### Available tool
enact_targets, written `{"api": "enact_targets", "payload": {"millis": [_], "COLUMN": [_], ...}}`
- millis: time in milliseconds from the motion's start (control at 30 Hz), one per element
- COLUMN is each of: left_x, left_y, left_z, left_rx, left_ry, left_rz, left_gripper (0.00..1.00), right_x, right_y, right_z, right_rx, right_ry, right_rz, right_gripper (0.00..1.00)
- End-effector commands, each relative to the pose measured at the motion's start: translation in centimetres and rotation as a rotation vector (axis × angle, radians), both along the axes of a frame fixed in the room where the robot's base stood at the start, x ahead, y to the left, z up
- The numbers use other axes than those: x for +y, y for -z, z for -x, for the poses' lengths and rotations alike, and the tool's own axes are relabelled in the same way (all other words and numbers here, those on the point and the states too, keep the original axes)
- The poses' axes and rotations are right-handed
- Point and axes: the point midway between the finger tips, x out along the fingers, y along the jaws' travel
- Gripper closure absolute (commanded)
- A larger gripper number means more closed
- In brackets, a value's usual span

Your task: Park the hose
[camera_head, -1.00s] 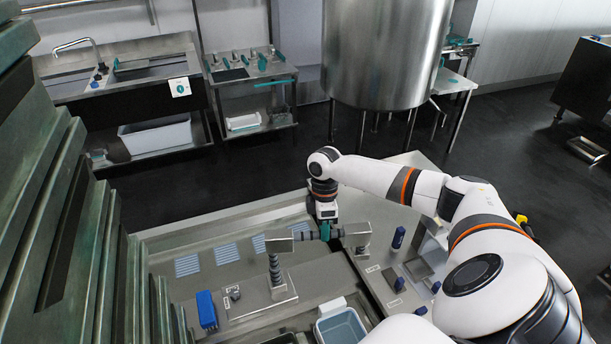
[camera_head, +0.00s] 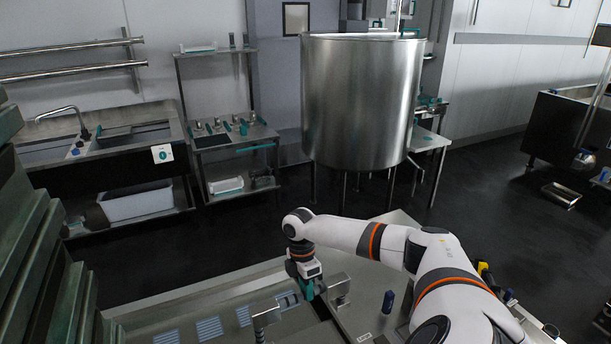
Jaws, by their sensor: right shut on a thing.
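My right gripper (camera_head: 308,290) reaches down at the lower middle, with its teal fingers shut on a short dark rod-like thing (camera_head: 290,299). This thing lies between two metal brackets: the left bracket (camera_head: 266,317) and the right bracket (camera_head: 339,285). The fingers cover much of it, and I cannot tell whether it is part of the hose or whether it touches the brackets. No length of hose can be clearly made out. My left gripper is not in view.
Green-grey stacked slabs (camera_head: 38,240) rise close on the left. A large steel vat (camera_head: 362,105) stands behind. A sink unit (camera_head: 100,150) and small cart (camera_head: 228,138) are at the back left. A blue upright object (camera_head: 388,302) stands right of the brackets. Dark floor lies open between.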

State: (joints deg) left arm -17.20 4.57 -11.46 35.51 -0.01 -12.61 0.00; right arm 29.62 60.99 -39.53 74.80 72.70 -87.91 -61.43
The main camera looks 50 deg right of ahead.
Motion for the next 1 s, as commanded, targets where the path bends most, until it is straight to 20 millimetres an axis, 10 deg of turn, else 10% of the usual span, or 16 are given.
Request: {"api": "enact_targets", "payload": {"millis": [67, 100, 200, 567, 1000], "left_x": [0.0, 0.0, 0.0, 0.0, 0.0], "left_y": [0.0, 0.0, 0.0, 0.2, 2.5], "left_z": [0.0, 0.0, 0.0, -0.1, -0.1], "left_rx": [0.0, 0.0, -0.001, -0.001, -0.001], "left_ry": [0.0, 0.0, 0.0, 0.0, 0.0], "left_rz": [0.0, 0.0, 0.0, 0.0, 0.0], "left_gripper": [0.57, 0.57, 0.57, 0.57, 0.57], "right_x": [-0.1, -0.1, -0.1, -0.1, -0.8], "right_y": [-0.3, -0.3, -0.2, -0.5, -8.6], "right_z": [-0.3, -0.3, -0.2, -0.2, -1.9], "right_rx": [-0.011, -0.011, -0.009, -0.005, -0.01], "right_ry": [-0.003, -0.003, -0.002, 0.0, -0.001], "right_rz": [0.003, 0.003, 0.003, 0.002, 0.002], "right_gripper": [1.0, 0.72, 0.57, 0.57, 0.57]}}
